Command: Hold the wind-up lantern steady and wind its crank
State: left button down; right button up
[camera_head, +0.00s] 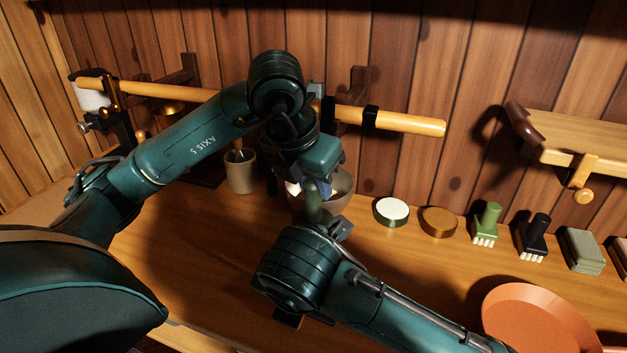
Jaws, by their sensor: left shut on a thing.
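The wind-up lantern (313,207) seems to be the narrow olive-green upright shape between my two wrists on the wooden counter. Most of it is hidden by my arms, and I cannot make out its crank. My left gripper (317,188) reaches down from above and is shut on the lantern's upper part. My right gripper (338,230) is low beside the lantern, at its right, largely hidden behind my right wrist. I cannot tell whether its fingers are open or touch anything.
A bowl (341,188) and a grey-brown cup (241,171) stand close behind. To the right are a white-topped round tin (391,211), a brown tin (439,222), a green brush (486,224), a black brush (532,237) and an orange pan (535,318).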

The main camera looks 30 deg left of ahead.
pick_arm(q)
jog(key=c, duration=1.1)
grip_release()
jog(key=v, duration=1.2)
